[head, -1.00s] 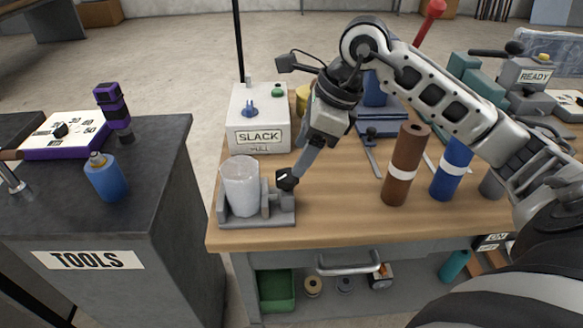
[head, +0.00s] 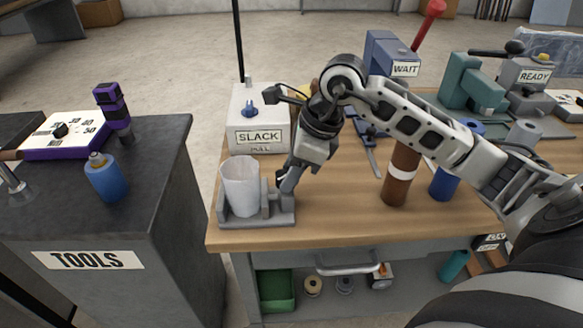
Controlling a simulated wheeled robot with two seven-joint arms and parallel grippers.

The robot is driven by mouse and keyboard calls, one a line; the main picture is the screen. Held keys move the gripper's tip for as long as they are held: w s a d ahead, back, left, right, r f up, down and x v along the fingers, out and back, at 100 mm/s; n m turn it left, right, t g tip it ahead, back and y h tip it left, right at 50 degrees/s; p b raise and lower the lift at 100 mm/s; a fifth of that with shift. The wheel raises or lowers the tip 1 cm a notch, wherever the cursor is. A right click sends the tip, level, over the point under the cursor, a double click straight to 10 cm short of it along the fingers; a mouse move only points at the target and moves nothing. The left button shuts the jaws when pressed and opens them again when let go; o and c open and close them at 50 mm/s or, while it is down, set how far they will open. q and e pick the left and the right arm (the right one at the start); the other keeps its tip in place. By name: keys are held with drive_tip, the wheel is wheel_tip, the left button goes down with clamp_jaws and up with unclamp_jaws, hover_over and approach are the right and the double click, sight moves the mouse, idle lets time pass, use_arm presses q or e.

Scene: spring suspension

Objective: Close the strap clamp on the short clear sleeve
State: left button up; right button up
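The short clear sleeve (head: 240,187) stands upright in a grey clamp fixture (head: 258,222) at the wooden bench's front left corner. The fixture has grey blocks and posts to the sleeve's right. My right gripper (head: 283,182) points down at these posts, just right of the sleeve. Its fingertips are small and partly lost against the fixture. I cannot tell whether they touch it or are open or shut. The strap is not clear at this size. My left gripper is not in view.
A white box marked SLACK (head: 258,137) stands behind the fixture. A brown cylinder (head: 398,180) and a blue cylinder (head: 443,184) stand to the right, partly behind my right arm. The bench top between fixture and brown cylinder is clear. A dark TOOLS cabinet (head: 150,180) stands left, across a gap.

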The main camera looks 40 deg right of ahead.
drive_tip(key=shift+b, duration=0.5)
drive_tip(key=shift+m, duration=0.3)
drive_tip(key=o, duration=1)
drive_tip(key=shift+r, duration=0.1)
drive_tip(key=v, duration=1.5)
drive_tip(key=shift+s+r+p, duration=0.2)
drive_tip(key=shift+r+p, duration=0.2)
